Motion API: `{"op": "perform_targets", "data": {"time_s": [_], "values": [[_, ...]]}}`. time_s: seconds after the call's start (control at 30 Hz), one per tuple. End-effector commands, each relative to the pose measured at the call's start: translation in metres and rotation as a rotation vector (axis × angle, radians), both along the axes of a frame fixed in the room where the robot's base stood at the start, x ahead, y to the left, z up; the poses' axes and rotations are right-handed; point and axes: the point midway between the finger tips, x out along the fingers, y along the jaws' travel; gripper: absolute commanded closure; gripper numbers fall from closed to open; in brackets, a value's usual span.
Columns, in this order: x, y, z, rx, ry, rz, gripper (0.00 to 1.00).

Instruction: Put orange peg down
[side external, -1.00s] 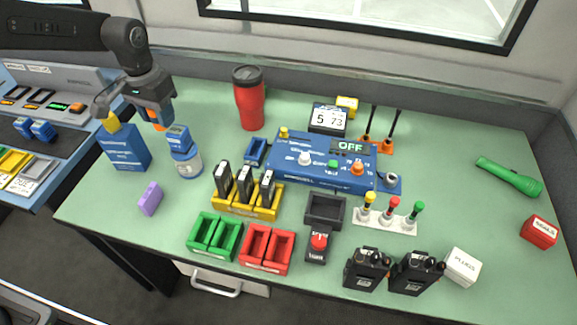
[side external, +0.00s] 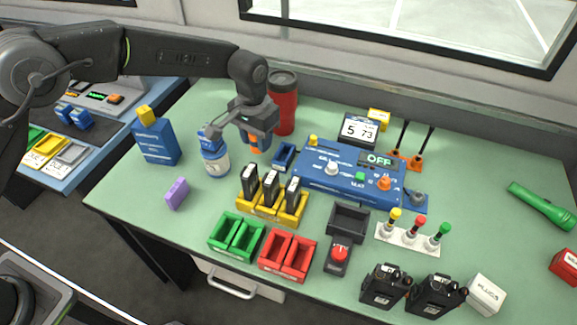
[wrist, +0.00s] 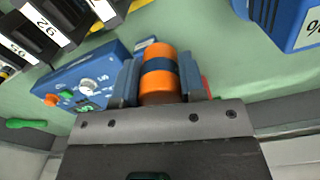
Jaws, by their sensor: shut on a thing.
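My gripper (side external: 257,140) is shut on the orange peg (wrist: 160,75), a short cylinder with a dark blue band. In the wrist view the peg sits between the two blue-grey fingers. In the side view only a bit of orange shows between the fingers. The gripper is in front of the red tumbler (side external: 284,100), to the left of the small blue tray (side external: 285,156) and to the right of the blue-and-white bottle (side external: 215,158). I cannot tell how high the peg is above the green table.
The blue control box (side external: 345,175) with an OFF display lies to the right. A yellow rack (side external: 270,210) with black cartridges stands in front. A blue carton (side external: 157,137) is at the left. The green table (side external: 480,170) is clear toward the right, short of the green flashlight (side external: 541,206).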

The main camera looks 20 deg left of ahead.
Motion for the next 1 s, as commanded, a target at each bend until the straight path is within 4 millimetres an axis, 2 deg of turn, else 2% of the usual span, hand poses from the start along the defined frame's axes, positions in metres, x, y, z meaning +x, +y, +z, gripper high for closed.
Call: {"op": "perform_targets", "data": {"time_s": [0.2, 0.47, 0.63, 1.0], "values": [[-0.001, 0.001, -0.041, 0.001, 0.004, 0.0, 0.86], [0.0, 0.001, -0.063, 0.0, 0.002, 0.0, 0.86], [-0.001, 0.001, -0.087, 0.002, 0.004, 0.0, 0.86], [0.0, 0.0, -0.094, 0.0, 0.001, 0.0, 0.86]]}}
